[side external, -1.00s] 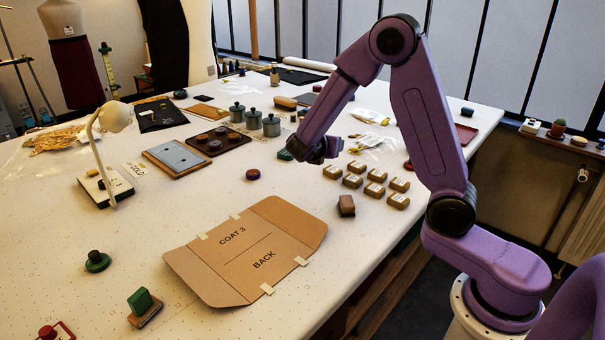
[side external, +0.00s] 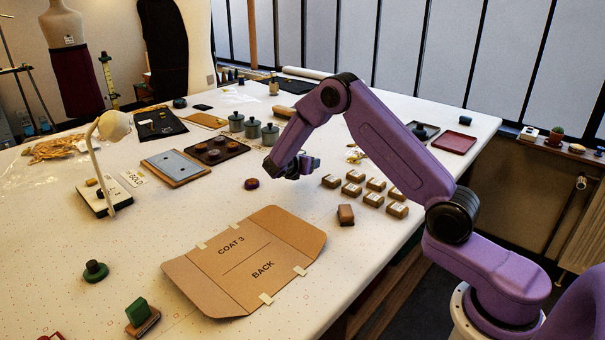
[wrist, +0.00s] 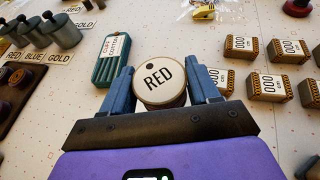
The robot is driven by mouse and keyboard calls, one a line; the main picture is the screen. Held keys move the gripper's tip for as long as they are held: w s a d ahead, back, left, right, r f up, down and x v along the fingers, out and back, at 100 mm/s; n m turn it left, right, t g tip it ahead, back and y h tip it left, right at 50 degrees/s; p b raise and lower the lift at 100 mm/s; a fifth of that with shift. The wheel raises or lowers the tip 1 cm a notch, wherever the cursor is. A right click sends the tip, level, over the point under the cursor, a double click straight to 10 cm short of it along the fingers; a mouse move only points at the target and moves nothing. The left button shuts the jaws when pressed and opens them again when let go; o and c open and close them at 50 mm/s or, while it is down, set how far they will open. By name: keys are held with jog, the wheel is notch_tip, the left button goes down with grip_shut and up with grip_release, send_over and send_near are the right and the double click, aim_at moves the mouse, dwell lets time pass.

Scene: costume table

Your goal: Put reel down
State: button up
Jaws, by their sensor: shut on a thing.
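The reel (wrist: 158,84) is round with a cream top marked RED and a small dark hole. In the wrist view it sits between the two blue fingers of my gripper (wrist: 160,88), which is shut on it. In the side view my gripper (side external: 308,166) is low over the table, left of the small labelled boxes. The reel is hard to make out there. I cannot tell whether its underside touches the table.
A green labelled box (wrist: 113,57) is close to my left finger. Labelled boxes (side external: 353,189) stand to the right. A dark red disc (side external: 251,184), a dark tray (side external: 238,150) of discs and grey canisters (side external: 252,128) are to the left. A cardboard pattern (side external: 282,238) lies in front.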

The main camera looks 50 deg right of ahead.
aim_at(303, 182)
jog(key=shift+w+d+f, duration=0.2)
jog(key=shift+w+f, duration=0.35)
jog(key=shift+f, duration=1.7)
jog(key=shift+f, duration=0.15)
jog(key=o, duration=1.1)
